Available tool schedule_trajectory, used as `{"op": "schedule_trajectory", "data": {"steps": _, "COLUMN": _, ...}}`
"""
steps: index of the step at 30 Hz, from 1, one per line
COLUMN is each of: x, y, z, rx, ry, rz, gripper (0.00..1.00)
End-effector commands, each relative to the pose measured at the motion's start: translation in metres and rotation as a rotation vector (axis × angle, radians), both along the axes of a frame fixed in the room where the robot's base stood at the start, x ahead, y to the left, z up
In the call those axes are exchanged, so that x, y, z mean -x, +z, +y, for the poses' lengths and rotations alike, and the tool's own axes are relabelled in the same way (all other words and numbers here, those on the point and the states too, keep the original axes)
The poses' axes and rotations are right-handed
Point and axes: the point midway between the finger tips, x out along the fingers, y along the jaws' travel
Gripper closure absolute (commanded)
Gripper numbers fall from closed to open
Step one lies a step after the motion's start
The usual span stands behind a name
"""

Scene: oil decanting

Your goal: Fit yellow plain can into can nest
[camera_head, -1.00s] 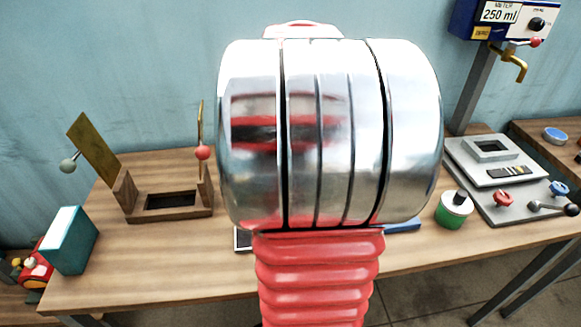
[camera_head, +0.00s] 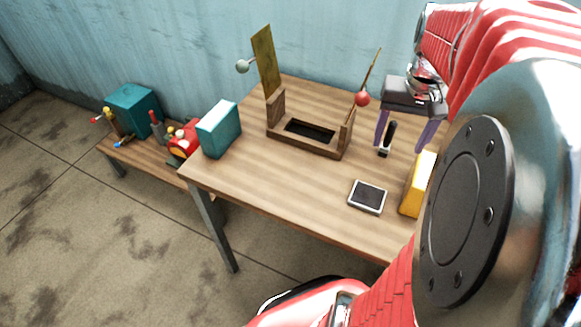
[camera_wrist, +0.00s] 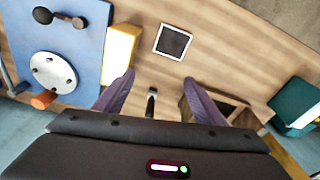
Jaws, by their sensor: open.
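The yellow can (camera_head: 417,187) stands on the wooden table, partly hidden by my arm in the head view. It also shows in the wrist view (camera_wrist: 119,54), beside a blue panel. My gripper (camera_head: 404,140) is open, pointing down above the table behind the yellow can. In the wrist view its purple fingers (camera_wrist: 160,80) are spread, with the can beyond the left finger. A wooden frame (camera_head: 290,142) with a dark rectangular opening stands further back. A small dark square with a pale rim (camera_head: 367,197) lies in front. I cannot tell which is the can nest.
A teal can (camera_head: 219,130) stands at the table's left edge. A small black-handled item (camera_wrist: 151,103) lies between the fingers' outlines. A blue panel (camera_wrist: 75,30) with a white disc is at left in the wrist view. A low side bench (camera_head: 160,158) holds other items.

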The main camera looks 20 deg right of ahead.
Motion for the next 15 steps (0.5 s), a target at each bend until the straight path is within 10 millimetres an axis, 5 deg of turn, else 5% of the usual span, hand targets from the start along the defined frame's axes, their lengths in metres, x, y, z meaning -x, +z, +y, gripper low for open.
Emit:
{"op": "schedule_trajectory", "data": {"steps": 7, "x": -0.017, "y": 0.013, "z": 0.082, "rx": 0.058, "ry": 0.182, "rz": -0.087, "gripper": 0.36}}
{"op": "schedule_trajectory", "data": {"steps": 15, "x": -0.014, "y": 0.019, "z": 0.162, "rx": 0.099, "ry": 0.371, "rz": -0.192, "gripper": 0.36}}
